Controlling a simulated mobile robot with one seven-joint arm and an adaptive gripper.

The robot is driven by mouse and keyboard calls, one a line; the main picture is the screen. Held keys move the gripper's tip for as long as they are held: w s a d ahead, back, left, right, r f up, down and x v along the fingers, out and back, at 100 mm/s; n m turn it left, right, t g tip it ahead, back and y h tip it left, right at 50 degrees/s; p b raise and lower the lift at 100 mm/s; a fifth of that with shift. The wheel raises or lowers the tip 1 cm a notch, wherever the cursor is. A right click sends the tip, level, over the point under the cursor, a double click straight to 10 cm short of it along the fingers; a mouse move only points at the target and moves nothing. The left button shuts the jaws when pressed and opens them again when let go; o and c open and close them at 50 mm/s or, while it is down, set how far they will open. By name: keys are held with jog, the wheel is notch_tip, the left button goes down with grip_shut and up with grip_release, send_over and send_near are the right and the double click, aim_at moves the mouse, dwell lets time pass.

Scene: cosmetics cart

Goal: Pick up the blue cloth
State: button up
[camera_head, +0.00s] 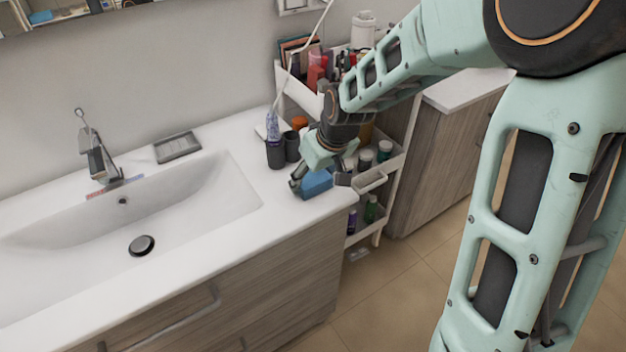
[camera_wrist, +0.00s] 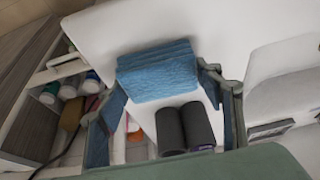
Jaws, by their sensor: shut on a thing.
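The blue cloth (camera_head: 317,184) is a folded, thick block at the right end of the white sink counter. In the wrist view the cloth (camera_wrist: 157,72) shows its ribbed, layered side between the two fingers. My gripper (camera_head: 320,180) reaches down over the counter end and is shut on the cloth, one finger at each side. In the wrist view my gripper (camera_wrist: 160,80) has its fingertips at the cloth's left and right ends. I cannot tell whether the cloth still touches the counter.
Two dark cups (camera_head: 276,154) stand just behind the cloth, one holding a toothbrush or tube. The sink basin (camera_head: 150,210) with its faucet (camera_head: 97,160) lies to the left. A white cart (camera_head: 385,175) with bottles stands close on the right. The counter's front edge is near.

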aim_at(309, 173)
jog(key=shift+r, duration=0.1)
jog(key=shift+r+p, duration=0.7)
jog(key=shift+r, duration=0.05)
notch_tip(309, 173, up, 2)
jog(key=shift+r+p, duration=0.1)
jog(key=shift+p, duration=0.85)
jog(key=s+a+r+p, duration=0.2)
jog(key=s+r+p, duration=0.7)
jog(key=s, duration=0.4)
jog(key=shift+s+a+p, duration=0.3)
jog(key=shift+s+p, duration=0.1)
jog(key=shift+p, duration=0.1)
